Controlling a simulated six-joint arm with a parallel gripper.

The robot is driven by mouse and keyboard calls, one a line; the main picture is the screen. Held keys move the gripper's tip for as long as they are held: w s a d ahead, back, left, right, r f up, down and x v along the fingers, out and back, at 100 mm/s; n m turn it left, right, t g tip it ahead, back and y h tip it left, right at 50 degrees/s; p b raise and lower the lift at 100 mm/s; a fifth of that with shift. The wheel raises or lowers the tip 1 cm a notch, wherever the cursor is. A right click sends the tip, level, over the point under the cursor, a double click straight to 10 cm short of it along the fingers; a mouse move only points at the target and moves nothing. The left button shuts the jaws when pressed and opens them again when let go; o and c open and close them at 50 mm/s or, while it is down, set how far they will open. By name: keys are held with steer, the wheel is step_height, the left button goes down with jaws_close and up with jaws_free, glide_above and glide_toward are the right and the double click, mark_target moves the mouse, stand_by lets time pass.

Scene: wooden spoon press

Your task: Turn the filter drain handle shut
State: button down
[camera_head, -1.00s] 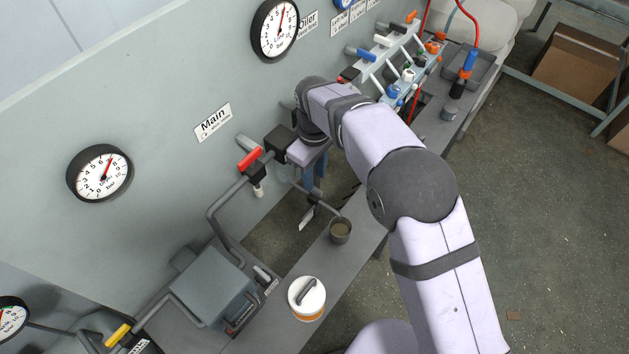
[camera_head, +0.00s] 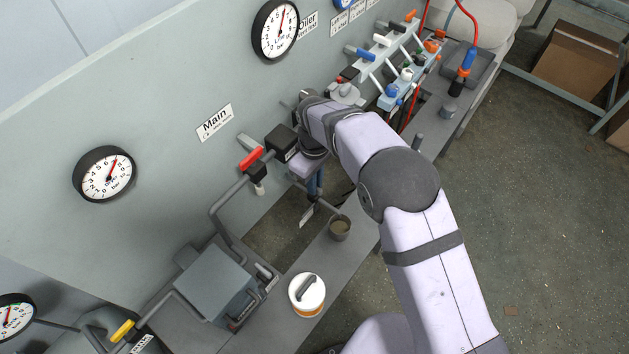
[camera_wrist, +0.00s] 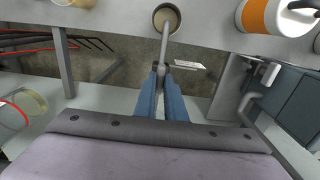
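My gripper (camera_wrist: 160,72) has two blue fingers pointing at the filter drain. It also shows in the head view, where part of the fingers (camera_head: 316,181) is visible below my wrist. The drain pipe (camera_wrist: 165,45) runs from the fingertips to a small cup (camera_wrist: 167,18). In the head view the pipe (camera_head: 327,206) ends over the cup (camera_head: 340,229). A small dark part, possibly the drain handle, lies at the fingertips. The fingers are close together with a narrow gap; I cannot tell whether they hold it. A white tag (camera_wrist: 189,65) is beside it.
A white and orange tub (camera_head: 306,294) stands on the bench (camera_head: 262,330). A red-handled valve (camera_head: 251,158) and a black block (camera_head: 282,142) are on the pipe near my wrist. Colored fittings (camera_head: 405,75) stand farther back. A gray box (camera_head: 212,282) is at front left.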

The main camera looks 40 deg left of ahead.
steer(key=shift+m, duration=0.3)
steer(key=m+b, duration=0.1)
steer(key=m, duration=0.3)
steer(key=shift+b, duration=0.4)
steer(key=shift+m+b, duration=0.35)
steer(key=shift+m, duration=1.75)
steer(key=shift+r, duration=0.1)
steer(key=c, duration=1.8)
jaws_free()
steer(key=shift+r+b, duration=1.2)
steer(key=shift+r, duration=2.45)
